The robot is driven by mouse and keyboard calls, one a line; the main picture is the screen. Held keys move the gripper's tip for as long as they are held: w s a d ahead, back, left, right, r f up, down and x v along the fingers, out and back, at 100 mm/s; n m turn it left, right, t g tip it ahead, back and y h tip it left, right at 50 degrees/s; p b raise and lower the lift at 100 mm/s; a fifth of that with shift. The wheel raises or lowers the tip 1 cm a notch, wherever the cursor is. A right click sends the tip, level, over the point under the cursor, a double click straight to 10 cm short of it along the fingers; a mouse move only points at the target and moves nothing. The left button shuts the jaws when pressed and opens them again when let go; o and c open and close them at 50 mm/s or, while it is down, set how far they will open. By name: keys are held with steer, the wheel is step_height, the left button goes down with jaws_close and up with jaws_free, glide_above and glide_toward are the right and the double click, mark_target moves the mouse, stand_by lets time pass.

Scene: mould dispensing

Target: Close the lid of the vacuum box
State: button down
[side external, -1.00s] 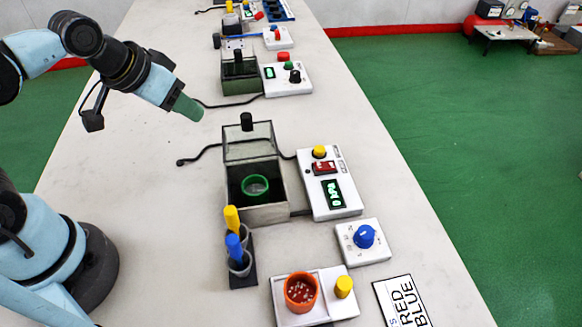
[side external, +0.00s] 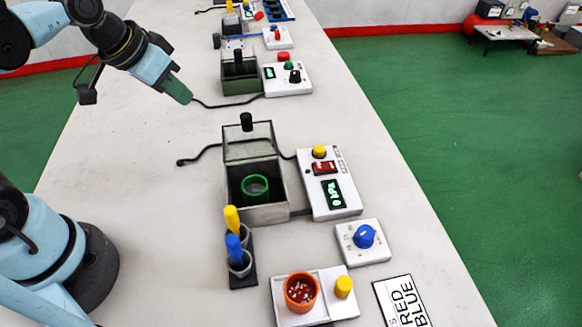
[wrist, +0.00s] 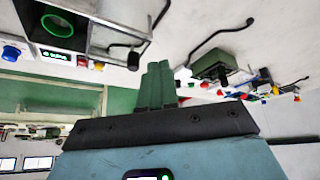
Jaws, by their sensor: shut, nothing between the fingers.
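The vacuum box (side external: 257,214) stands mid-table with its clear lid (side external: 248,142) raised upright at the back edge, a black knob (side external: 246,121) on the lid. A green ring-shaped mould (side external: 255,188) sits inside the open box. In the wrist view the box (wrist: 75,45) is at upper left with the green mould (wrist: 57,25) in it, and the lid's black knob (wrist: 133,60) shows near the fingers. My gripper (side external: 178,92) is shut and empty, above the table to the upper left of the lid, apart from it. It also shows in the wrist view (wrist: 157,68).
A control panel (side external: 331,187) with a lit display stands right of the box. A blue-knob unit (side external: 363,240), an orange cup (side external: 300,307) and yellow and blue pens in a holder (side external: 243,275) are in front. A second box (side external: 240,85) stands behind.

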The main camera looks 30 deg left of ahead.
steer(key=w+a+r+m+g+h, duration=0.1)
steer(key=w+a+m+g+h, duration=0.5)
steer(key=w, duration=0.5)
steer(key=s+d+f+t, duration=0.1)
steer(key=d+f, duration=0.6)
steer(key=d, duration=0.2)
steer(key=shift+d+f+m+h, duration=0.15)
steer(key=shift+m+h, duration=0.15)
steer(key=shift+m, duration=0.1)
steer(key=shift+s, duration=0.1)
glide_above(242, 157)
stand_by(0.4)
